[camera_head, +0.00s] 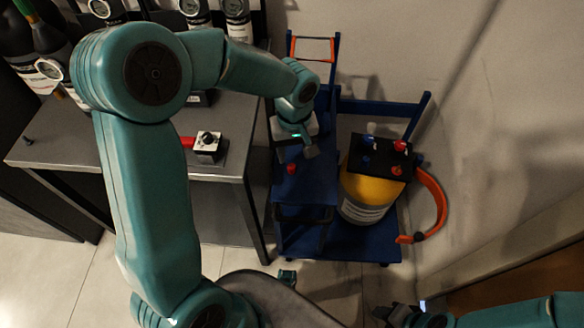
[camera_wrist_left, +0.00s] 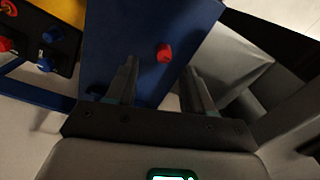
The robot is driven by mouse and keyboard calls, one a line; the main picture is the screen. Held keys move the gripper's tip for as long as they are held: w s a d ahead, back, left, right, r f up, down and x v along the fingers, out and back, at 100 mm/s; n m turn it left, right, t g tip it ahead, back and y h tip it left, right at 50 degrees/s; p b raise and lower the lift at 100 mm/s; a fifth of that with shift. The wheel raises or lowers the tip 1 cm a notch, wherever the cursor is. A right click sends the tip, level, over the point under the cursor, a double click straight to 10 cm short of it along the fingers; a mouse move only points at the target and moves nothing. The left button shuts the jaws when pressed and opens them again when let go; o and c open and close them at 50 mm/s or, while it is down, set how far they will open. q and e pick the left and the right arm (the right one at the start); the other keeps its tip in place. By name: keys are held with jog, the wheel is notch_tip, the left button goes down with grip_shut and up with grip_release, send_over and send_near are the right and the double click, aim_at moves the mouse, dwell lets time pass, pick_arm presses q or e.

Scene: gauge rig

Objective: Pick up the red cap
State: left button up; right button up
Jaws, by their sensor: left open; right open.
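The small red cap (camera_head: 291,168) sits on the blue cart's upper shelf (camera_head: 312,187). In the left wrist view the red cap (camera_wrist_left: 165,53) lies on the blue surface, beyond and between my open fingers. My left gripper (camera_head: 306,148) is over the shelf, just above the cap in the picture, and holds nothing; its two separated fingers (camera_wrist_left: 161,70) show in the wrist view. The cap looks apart from both fingers. My right gripper (camera_head: 392,314) is at the bottom edge of the head view, partly cut off, away from the cap.
A yellow cylinder (camera_head: 366,190) stands on the cart, with a black box (camera_head: 380,158) carrying red and blue knobs on top. An orange curved handle (camera_head: 438,200) is at its right. A grey table (camera_head: 120,150) at left holds a small gauge device (camera_head: 208,148).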

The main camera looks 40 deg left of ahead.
aim_at(292, 166)
pick_arm(q)
jog(key=f, duration=0.3)
jog(key=f+b, duration=0.1)
jog(key=shift+s+a+f, duration=0.15)
jog(key=shift+s+f, duration=0.1)
jog(key=shift+f, duration=0.1)
jog(key=shift+s, duration=0.1)
grip_shut()
